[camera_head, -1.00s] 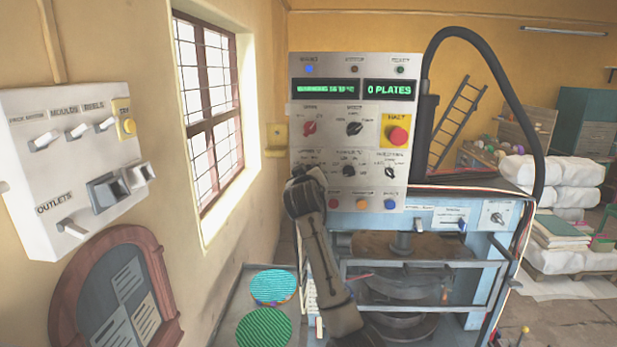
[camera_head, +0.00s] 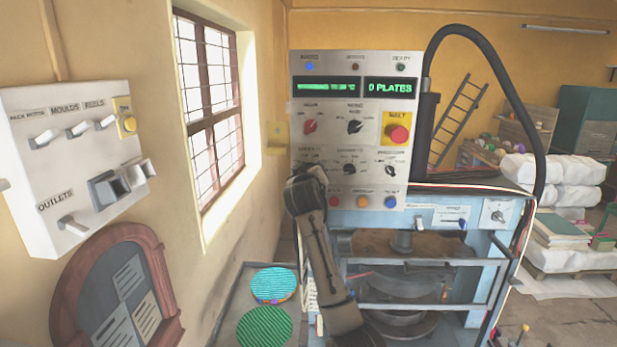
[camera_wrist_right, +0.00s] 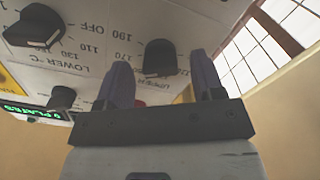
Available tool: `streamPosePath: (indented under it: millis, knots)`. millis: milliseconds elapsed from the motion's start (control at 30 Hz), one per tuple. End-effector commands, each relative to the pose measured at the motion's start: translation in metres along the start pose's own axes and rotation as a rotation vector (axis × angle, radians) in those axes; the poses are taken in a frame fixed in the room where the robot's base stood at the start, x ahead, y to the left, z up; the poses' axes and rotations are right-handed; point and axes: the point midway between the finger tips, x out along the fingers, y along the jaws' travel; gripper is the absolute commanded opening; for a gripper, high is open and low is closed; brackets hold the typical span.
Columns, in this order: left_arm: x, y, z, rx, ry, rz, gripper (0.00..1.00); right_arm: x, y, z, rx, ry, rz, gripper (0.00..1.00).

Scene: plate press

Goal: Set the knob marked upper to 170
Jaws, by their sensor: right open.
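The upper knob (camera_wrist_right: 160,58) is dark and sits on the white panel, with scale numbers such as 170 and 190 beside it. In the right wrist view it appears between the two fingers of my right gripper (camera_wrist_right: 163,66), with a visible gap on each side. The fingers are open and point at the panel. I cannot tell how far they are from it. In the head view my right gripper (camera_head: 314,172) covers most of the upper knob. The knob's exact setting cannot be read. My left gripper is not in view.
The lower knob (camera_head: 350,169) and pressure knob (camera_head: 390,170) are to the right. A red knob (camera_head: 310,126) and black knob (camera_head: 354,127) sit above, with a red stop button (camera_head: 398,134). Coloured buttons (camera_head: 362,201) lie below. The plate press (camera_head: 430,280) stands underneath.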

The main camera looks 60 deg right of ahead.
Motion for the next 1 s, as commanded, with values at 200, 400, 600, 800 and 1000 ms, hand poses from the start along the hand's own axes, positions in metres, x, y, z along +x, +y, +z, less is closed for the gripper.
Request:
streamPosePath:
  millis: [200, 400, 600, 800, 1000]
  knots:
    - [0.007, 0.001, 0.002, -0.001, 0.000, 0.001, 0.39, -0.024, -0.002, 0.002, 0.000, 0.002, -0.001, 0.62]
    - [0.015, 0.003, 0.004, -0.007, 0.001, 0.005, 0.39, -0.065, -0.002, 0.001, 0.003, 0.004, -0.002, 0.62]
    - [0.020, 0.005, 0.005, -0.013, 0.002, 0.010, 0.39, -0.101, -0.002, 0.001, 0.002, 0.003, -0.001, 0.62]
    - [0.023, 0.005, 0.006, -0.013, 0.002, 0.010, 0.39, -0.126, -0.001, 0.000, 0.001, 0.002, 0.000, 0.62]
    - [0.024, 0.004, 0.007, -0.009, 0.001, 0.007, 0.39, -0.136, 0.000, 0.000, 0.000, 0.001, 0.000, 0.62]
